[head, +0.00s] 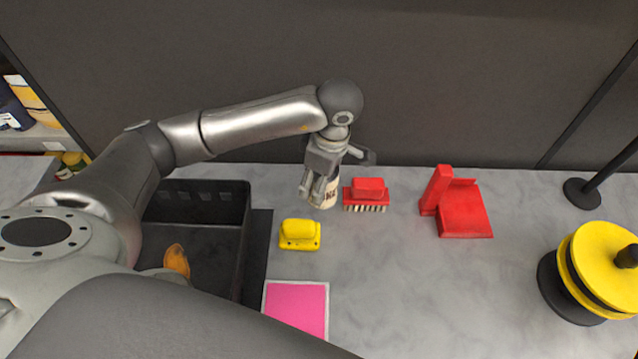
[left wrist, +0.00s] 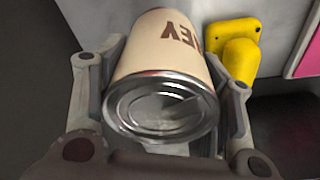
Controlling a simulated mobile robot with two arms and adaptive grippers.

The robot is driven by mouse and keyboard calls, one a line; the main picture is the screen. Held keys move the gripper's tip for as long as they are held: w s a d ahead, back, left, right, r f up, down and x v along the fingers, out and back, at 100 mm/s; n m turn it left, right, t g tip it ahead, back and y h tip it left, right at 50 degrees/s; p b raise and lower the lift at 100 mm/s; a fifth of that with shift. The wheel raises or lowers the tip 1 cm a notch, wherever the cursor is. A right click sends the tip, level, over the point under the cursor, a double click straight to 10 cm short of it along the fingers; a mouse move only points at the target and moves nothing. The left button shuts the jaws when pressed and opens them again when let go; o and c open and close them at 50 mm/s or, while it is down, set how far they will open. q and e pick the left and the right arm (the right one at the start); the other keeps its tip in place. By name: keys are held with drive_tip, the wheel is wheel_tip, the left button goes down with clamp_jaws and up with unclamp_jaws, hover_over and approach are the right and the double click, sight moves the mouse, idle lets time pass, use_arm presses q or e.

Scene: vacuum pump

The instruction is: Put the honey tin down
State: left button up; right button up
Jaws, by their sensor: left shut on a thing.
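The honey tin (left wrist: 160,60) is cream with brown letters and a metal end, seen large between the fingers in the left wrist view. In the head view the tin (head: 329,194) is partly hidden behind my left gripper (head: 318,192). My left gripper, which also shows in the left wrist view (left wrist: 160,115), is shut on the tin, with one finger on each side of it. The tin is at the back of the grey counter (head: 390,280), beside the red brush. I cannot tell whether its base touches the counter. My right gripper is not in view.
A red brush (head: 367,192) is just right of the tin. A red dustpan (head: 462,210), pink mat (head: 296,308), black crate (head: 243,205) and yellow-black pump (head: 600,260) are around. The counter's middle right is clear.

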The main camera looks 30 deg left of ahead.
use_arm(q)
drive_tip(key=shift+w+a+f, duration=0.1)
drive_tip(key=shift+w+f, duration=0.05)
drive_tip(key=shift+w, duration=0.05)
drive_tip(key=shift+f+p, duration=0.35)
drive_tip(key=shift+p, duration=0.1)
wheel_tip(320, 180, down, 2)
drive_tip(key=shift+f+p, duration=0.1)
drive_tip(key=shift+p, duration=0.5)
drive_tip(key=shift+w+f, duration=0.1)
drive_tip(key=shift+f, duration=0.2)
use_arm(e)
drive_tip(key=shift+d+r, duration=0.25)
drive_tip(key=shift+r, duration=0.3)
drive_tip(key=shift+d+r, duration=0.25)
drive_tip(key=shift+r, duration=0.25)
use_arm(q)
drive_tip(key=shift+f, duration=0.15)
drive_tip(key=o, duration=1.3)
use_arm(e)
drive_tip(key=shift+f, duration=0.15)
